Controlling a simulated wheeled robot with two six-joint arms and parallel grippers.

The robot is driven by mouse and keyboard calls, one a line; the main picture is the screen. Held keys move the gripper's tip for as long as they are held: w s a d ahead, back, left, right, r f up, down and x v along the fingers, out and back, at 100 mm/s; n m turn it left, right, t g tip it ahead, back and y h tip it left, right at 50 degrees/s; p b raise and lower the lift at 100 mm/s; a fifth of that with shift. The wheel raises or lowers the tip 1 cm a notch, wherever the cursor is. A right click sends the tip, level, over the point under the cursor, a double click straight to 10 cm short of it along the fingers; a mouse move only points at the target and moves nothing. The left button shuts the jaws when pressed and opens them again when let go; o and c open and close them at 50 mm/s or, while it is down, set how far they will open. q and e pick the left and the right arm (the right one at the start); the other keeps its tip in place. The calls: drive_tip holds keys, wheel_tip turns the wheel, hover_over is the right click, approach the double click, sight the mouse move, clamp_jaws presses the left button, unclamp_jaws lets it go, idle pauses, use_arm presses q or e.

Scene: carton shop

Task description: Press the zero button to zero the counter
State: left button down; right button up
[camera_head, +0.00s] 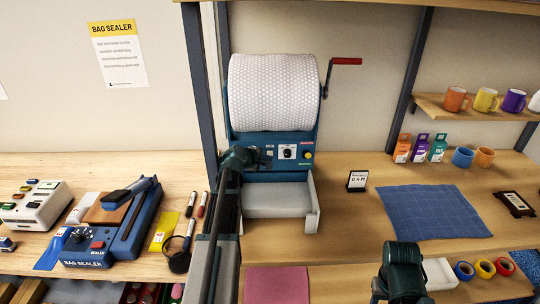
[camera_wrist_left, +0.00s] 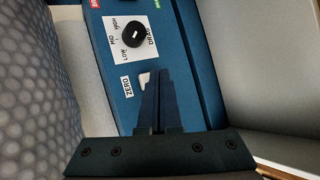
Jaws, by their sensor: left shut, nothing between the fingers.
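A bubble-wrap dispenser stands at the middle of the bench, with a blue front panel (camera_head: 290,168) below its white roll (camera_head: 273,92). In the left wrist view the panel bears a small white button (camera_wrist_left: 144,79) beside a ZERO label (camera_wrist_left: 126,87). My left gripper (camera_wrist_left: 158,74) is shut and empty. Its fingertips appear just beside the white button and partly overlap its edge; I cannot tell whether they touch it. In the head view this gripper (camera_head: 257,155) is at the panel's left part. No counter reading is legible. My right gripper's fingers are not visible.
A black DRAG knob (camera_wrist_left: 135,34) sits close to the button. A red crank handle (camera_head: 346,61) sticks out right of the roll. A grey tray (camera_head: 278,200) lies below the panel. A small sign (camera_head: 357,181) and blue mat (camera_head: 432,212) lie right.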

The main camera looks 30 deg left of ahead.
use_arm(q)
drive_tip(key=shift+w+a, duration=0.15)
drive_tip(key=shift+w, duration=0.05)
drive_tip(key=shift+w+a, duration=0.25)
drive_tip(key=shift+w, duration=0.15)
idle(0.8)
idle(0.4)
drive_tip(key=shift+s+d, duration=0.5)
drive_tip(key=shift+s, duration=0.25)
drive_tip(key=s+d, duration=0.1)
drive_tip(key=s, duration=0.2)
drive_tip(key=s+d, duration=0.1)
drive_tip(key=shift+s+d, duration=0.15)
drive_tip(key=shift+d, duration=0.15)
idle(0.7)
